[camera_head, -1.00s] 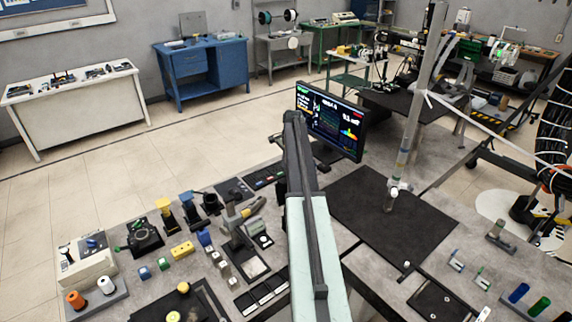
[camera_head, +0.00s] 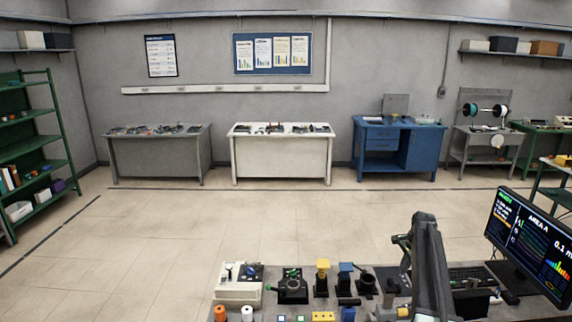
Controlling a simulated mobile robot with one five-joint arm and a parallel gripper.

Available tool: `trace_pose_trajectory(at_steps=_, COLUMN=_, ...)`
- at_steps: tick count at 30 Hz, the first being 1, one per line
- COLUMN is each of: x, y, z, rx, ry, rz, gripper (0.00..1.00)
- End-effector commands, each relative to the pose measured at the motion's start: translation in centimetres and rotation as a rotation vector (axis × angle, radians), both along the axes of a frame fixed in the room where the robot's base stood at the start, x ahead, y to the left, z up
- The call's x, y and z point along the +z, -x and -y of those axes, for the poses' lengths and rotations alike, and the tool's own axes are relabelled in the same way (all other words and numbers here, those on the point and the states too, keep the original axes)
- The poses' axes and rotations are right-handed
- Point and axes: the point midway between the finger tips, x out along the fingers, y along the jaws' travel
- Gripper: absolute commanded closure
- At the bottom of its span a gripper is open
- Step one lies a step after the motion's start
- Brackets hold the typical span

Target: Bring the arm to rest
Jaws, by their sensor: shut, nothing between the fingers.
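My arm (camera_head: 432,268) rises from the lower right of the picture as a dark grey link. It stands in front of the workbench (camera_head: 215,318), with its rounded top joint (camera_head: 425,219) above the bench's far edge. The rest of the arm past this joint is hidden or out of the picture. My gripper cannot be made out, so I cannot see its fingers.
The workbench holds a white box device (camera_head: 238,291), a yellow-topped fixture (camera_head: 322,277), a blue-topped fixture (camera_head: 347,279), and a monitor (camera_head: 530,243) right of my arm. Open floor (camera_head: 230,225) lies beyond, before a white table (camera_head: 282,155) and a blue desk (camera_head: 397,150).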

Motion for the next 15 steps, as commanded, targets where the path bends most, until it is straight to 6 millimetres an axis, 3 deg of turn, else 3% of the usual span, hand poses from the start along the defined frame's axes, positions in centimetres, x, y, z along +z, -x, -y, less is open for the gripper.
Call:
trace_pose_trajectory(at_steps=1, x=-2.5, y=0.8, z=-4.7, rx=0.052, ry=0.004, rz=-0.005, gripper=1.00)
trace_pose_trajectory(at_steps=3, x=-4.1, y=1.8, z=-10.5, rx=0.140, ry=0.012, rz=-0.014, gripper=1.00)
trace_pose_trajectory(at_steps=5, x=-5.5, y=3.2, z=-15.3, rx=0.227, ry=0.021, rz=-0.024, gripper=1.00)
trace_pose_trajectory(at_steps=9, x=-8.8, y=8.8, z=-25.6, rx=0.478, ry=0.053, rz=-0.051, gripper=1.00)
trace_pose_trajectory(at_steps=12, x=-11.0, y=14.7, z=-31.7, rx=0.703, ry=0.084, rz=-0.076, gripper=1.00)
trace_pose_trajectory(at_steps=15, x=-12.1, y=20.6, z=-35.0, rx=0.925, ry=0.116, rz=-0.103, gripper=1.00)
